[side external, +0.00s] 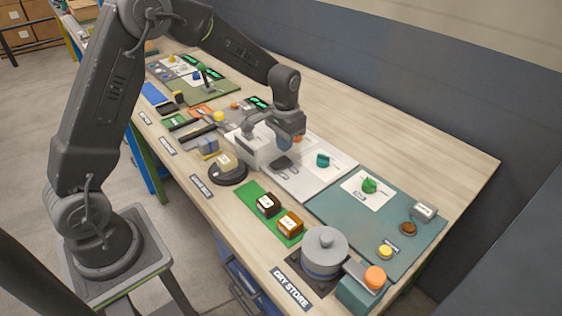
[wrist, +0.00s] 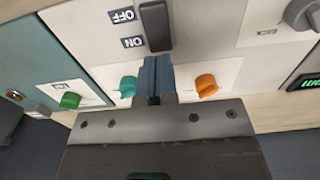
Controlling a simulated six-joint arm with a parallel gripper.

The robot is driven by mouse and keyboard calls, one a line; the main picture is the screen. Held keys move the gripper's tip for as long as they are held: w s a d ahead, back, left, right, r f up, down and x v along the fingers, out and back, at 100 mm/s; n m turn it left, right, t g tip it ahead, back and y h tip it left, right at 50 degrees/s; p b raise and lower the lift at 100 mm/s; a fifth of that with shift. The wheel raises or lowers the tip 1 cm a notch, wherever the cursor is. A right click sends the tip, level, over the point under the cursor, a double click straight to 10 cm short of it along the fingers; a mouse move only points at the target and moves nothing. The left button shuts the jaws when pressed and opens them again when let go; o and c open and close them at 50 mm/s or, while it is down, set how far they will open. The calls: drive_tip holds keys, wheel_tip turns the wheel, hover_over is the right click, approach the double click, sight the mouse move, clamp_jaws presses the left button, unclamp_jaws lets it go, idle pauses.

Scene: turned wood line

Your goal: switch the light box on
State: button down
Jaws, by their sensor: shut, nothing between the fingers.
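The pale panel (wrist: 215,25) in the wrist view carries a black rocker switch (wrist: 155,22), with an OFF label (wrist: 122,15) and an ON label (wrist: 133,42) beside it. My gripper (wrist: 157,62) is shut and empty, its blue fingertips at the rocker's ON end. I cannot tell whether they touch it. In the side external view my gripper (side external: 286,143) is low over a whitish box (side external: 258,152), which I take to be the light box. A dark patch (side external: 284,163) near the fingers looks like the switch. I cannot tell whether the box is lit.
A teal knob (wrist: 128,86) and an orange knob (wrist: 206,85) flank the fingers in the wrist view. A green knob (side external: 369,186) stands on the teal mat (side external: 340,215). A grey lidded pot (side external: 323,252) and orange button (side external: 375,277) are at the front right. The table's back right is clear.

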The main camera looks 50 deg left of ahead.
sight(284, 159)
drive_tip(key=shift+r, duration=1.8)
drive_tip(key=shift+r, duration=0.1)
drive_tip(key=s+d+r+t, duration=0.2)
drive_tip(key=s+r, duration=0.5)
drive_tip(key=s, duration=0.1)
drive_tip(key=s+d+r+t, duration=0.2)
drive_tip(key=s+d+r, duration=0.1)
drive_tip(key=s+r, duration=0.5)
drive_tip(key=s+f+t, duration=0.1)
drive_tip(key=s, duration=0.8)
drive_tip(key=shift+s+d+t, duration=0.2)
drive_tip(key=shift+d+t, duration=0.1)
drive_tip(key=shift+d, duration=0.05)
drive_tip(key=shift+w, duration=0.1)
